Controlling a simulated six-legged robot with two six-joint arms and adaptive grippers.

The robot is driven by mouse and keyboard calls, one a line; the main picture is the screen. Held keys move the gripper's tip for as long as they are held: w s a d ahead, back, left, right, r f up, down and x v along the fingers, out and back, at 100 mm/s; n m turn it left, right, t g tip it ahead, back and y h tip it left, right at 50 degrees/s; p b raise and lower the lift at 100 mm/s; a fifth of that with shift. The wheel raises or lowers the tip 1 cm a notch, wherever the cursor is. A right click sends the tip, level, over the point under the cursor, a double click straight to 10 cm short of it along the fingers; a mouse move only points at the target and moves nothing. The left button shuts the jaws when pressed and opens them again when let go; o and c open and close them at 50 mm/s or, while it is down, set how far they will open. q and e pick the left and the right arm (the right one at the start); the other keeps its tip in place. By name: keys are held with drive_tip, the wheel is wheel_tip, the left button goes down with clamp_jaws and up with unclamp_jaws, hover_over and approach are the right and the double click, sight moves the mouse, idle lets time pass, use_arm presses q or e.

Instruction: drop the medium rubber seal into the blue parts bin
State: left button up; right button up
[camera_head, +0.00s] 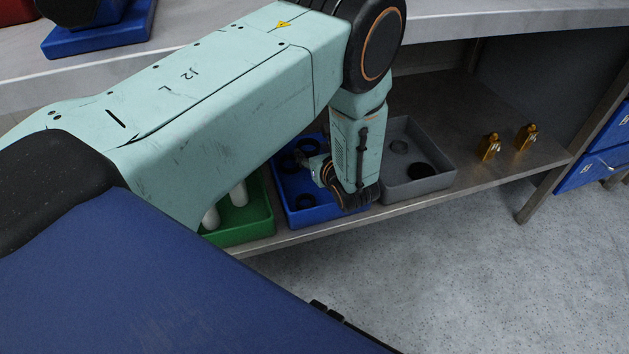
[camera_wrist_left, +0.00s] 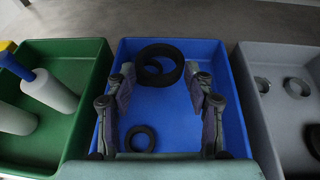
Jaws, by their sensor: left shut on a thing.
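My left gripper (camera_head: 322,172) hangs over the blue parts bin (camera_head: 291,220), its fingers pointing down into it. In the left wrist view, its two fingers (camera_wrist_left: 160,80) stand either side of overlapping black rings near the bin's far wall. The gripper is shut on one of these, which I take as the medium rubber seal (camera_wrist_left: 178,70); which ring is held and which lies below is hard to tell. A smaller black ring (camera_wrist_left: 140,138) lies on the floor of the blue bin (camera_wrist_left: 175,120). My right gripper is not in view.
A green bin (camera_head: 240,234) with white cylinders stands left of the blue bin, a grey bin (camera_head: 440,180) with rings and a dark disc right of it. Two brass fittings (camera_head: 490,147) stand farther right on the steel shelf. The worktop (camera_head: 450,22) runs above.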

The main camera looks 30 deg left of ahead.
use_arm(q)
drive_tip(key=o, duration=1)
drive_tip(key=shift+c, duration=0.2)
drive_tip(key=v, duration=0.7)
drive_tip(key=shift+s+d, duration=0.15)
drive_tip(key=shift+s, duration=0.05)
drive_tip(key=shift+r, duration=0.1)
drive_tip(key=x, duration=0.7)
drive_tip(key=shift+w+r+p, duration=0.2)
drive_tip(key=shift+r+p, duration=2)
drive_tip(key=shift+r, duration=0.55)
